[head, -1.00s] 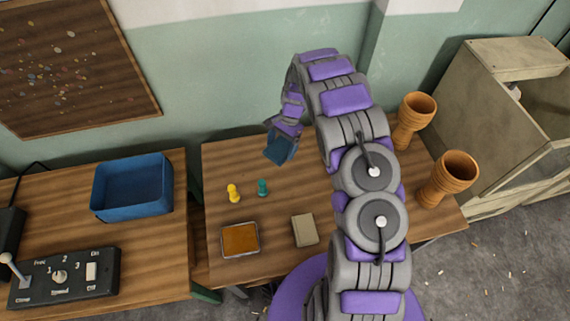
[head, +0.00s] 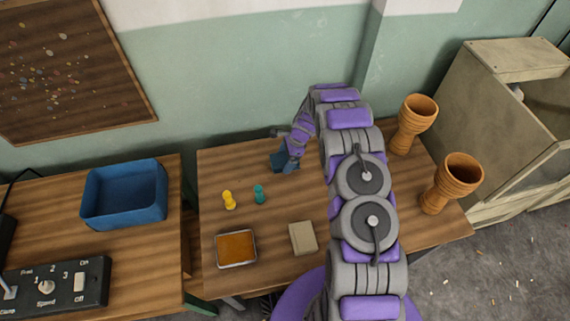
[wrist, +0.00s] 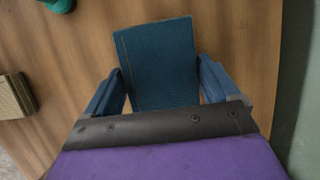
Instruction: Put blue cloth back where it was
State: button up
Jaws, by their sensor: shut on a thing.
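In the head view the gripper (head: 284,162) is low over the back middle of the wooden table (head: 225,165). The cloth there is small and partly covered by the gripper, and I cannot tell whether it touches the table.
An orange-brown tray (head: 236,248) and a beige block (head: 303,238) lie nearer. Two wooden goblet drums (head: 414,122) (head: 452,182) stand on the right. A blue bin (head: 125,195) is on the left table.

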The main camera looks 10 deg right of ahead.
aim_at(285, 162)
jog(key=f, duration=0.3)
jog(key=shift+w+d+b, duration=0.1)
jog(key=shift+d+b, duration=0.15)
jog(key=shift+b, duration=0.1)
jog(key=shift+a, duration=0.4)
jog(key=o, duration=0.7)
jog(key=shift+c, duration=0.2)
jog(key=shift+o, duration=0.8)
jog(key=shift+d, duration=0.2)
jog(key=p+v, duration=0.3)
jog(key=v, duration=0.9)
jog(key=shift+r, duration=0.1)
